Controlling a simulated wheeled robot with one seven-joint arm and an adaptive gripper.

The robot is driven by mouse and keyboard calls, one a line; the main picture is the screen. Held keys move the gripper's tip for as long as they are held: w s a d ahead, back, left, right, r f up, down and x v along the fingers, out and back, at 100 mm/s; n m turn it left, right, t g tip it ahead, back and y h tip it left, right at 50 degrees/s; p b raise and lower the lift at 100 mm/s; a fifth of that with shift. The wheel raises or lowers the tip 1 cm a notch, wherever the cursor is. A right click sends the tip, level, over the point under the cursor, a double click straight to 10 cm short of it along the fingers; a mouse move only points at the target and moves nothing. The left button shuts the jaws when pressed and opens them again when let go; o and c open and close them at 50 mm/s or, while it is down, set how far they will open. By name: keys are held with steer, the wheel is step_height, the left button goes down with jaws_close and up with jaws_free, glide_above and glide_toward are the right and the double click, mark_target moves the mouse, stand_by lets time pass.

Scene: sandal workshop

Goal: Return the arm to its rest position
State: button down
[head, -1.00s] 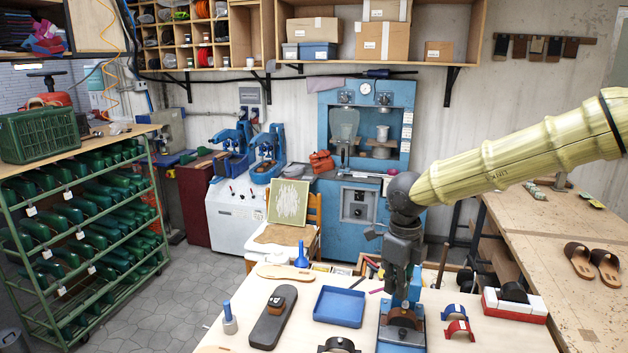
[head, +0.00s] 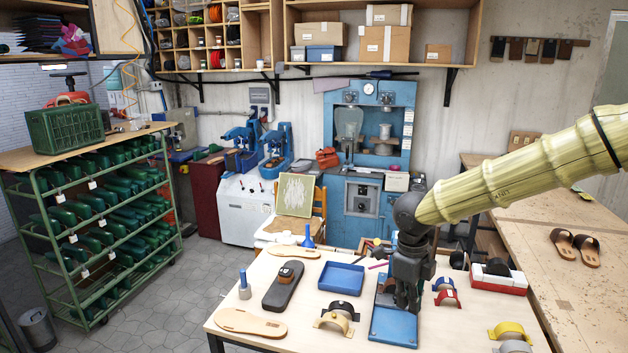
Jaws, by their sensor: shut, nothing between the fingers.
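My gripper (head: 408,302) hangs down at the end of my yellow-sleeved arm, over the blue fixture (head: 393,328) on the front workbench. Its fingers look shut, with nothing seen held between them. The fingertips are at or just above the fixture; I cannot tell whether they touch it. The gripper hides part of the fixture, including most of the brown piece (head: 384,299) on it.
On the workbench (head: 290,337) are a blue tray (head: 341,277), a dark sole (head: 283,289), a tan sole (head: 250,323), coloured straps (head: 447,297) and a red-and-white block (head: 498,281). A second bench (head: 575,275) with brown sandals (head: 576,248) stands right. A green rack (head: 88,225) stands left.

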steer(key=s+d+f+n+t+h+b, duration=0.1)
steer(key=s+d+f+n+b, duration=0.2)
steer(key=f, duration=0.9)
steer(key=s+d+f+n+t+h+b, duration=0.15)
steer(key=s+f+n, duration=0.4)
steer(key=f, duration=0.65)
steer(key=s+d+f+n+t+h+b, duration=0.1)
steer(key=s+d+f+n+b, duration=0.25)
steer(key=f, duration=0.95)
steer(key=s+a+f+n+g+y+b, duration=0.1)
steer(key=s+a+f+n+y+b, duration=0.1)
steer(key=s+f+n, duration=0.5)
steer(key=s+a+f+n+g+y+b, duration=0.2)
steer(key=s+a+f+n+b, duration=0.2)
steer(key=s, duration=1.5)
step_height(320, 180, down, 6)
steer(key=n, duration=0.3)
steer(key=shift+a+f, duration=0.25)
steer(key=shift+a, duration=0.15)
